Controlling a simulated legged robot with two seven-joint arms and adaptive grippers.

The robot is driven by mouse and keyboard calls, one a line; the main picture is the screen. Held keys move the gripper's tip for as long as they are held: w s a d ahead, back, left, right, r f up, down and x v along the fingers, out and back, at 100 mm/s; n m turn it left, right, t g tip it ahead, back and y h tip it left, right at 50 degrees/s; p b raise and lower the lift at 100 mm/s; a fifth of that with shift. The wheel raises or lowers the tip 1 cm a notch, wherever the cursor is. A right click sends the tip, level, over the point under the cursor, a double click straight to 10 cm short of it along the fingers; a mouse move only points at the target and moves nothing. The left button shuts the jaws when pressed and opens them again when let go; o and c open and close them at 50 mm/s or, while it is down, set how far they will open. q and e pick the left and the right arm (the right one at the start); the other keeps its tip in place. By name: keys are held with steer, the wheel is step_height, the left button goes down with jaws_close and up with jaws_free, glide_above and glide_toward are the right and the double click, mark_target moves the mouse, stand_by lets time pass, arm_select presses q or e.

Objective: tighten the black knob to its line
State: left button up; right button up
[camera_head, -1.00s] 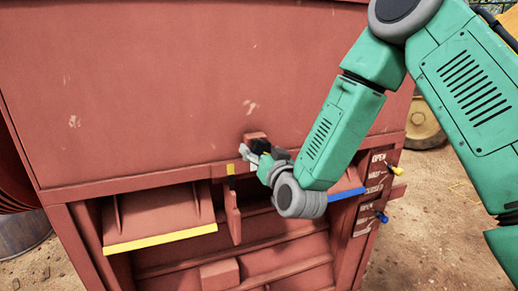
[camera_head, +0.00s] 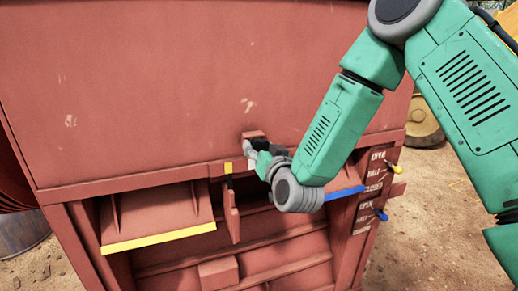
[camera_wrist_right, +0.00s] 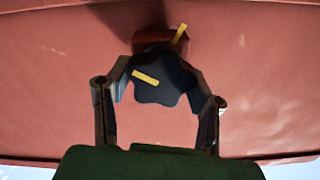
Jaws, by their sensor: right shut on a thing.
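The black knob (camera_wrist_right: 157,82) shows in the right wrist view as a dark lobed knob with a yellow mark on its face. A second yellow line (camera_wrist_right: 180,34) sits on the red mount behind it, up and to the right of the knob's mark; the two marks are apart and at different angles. My right gripper (camera_wrist_right: 162,86) is shut on the knob, with a finger on each side. In the head view the right gripper (camera_head: 258,152) is at the red block (camera_head: 254,135) on the machine's front, and the knob (camera_head: 261,144) is mostly hidden. My left gripper is not in view.
Below are a yellow-edged flap (camera_head: 158,240) and a blue-edged flap (camera_head: 345,193), with a red upright plate (camera_head: 231,212) between. At right, a yellow lever (camera_head: 395,169) and a blue lever (camera_head: 381,215) stand beside OPEN, HALF and CLOSED labels.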

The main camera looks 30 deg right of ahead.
steer(key=shift+d+f+m, duration=0.1)
steer(key=shift+m, duration=0.2)
steer(key=m+b, duration=0.2)
steer(key=m, duration=0.2)
steer(key=shift+s+f, duration=0.1)
steer(key=shift+f, duration=0.05)
steer(key=m+b, duration=0.2)
steer(key=m, duration=0.2)
steer(key=shift+d+f+b, duration=0.1)
steer(key=shift+b, duration=0.3)
steer(key=m+b, duration=0.1)
steer(key=m, duration=0.1)
steer(key=m+b, duration=0.2)
steer(key=shift+f+m, duration=0.2)
steer(key=shift+m, duration=0.2)
steer(key=shift+f+m+b, duration=0.1)
steer(key=shift+m+b, duration=1.15)
steer(key=shift+m, duration=0.75)
steer(key=shift+f, duration=0.1)
steer(key=o, duration=1.2)
steer(key=shift+s, duration=0.1)
steer(key=shift+c, duration=0.2)
steer(key=shift+d+r, duration=0.15)
steer(key=shift+r, duration=0.05)
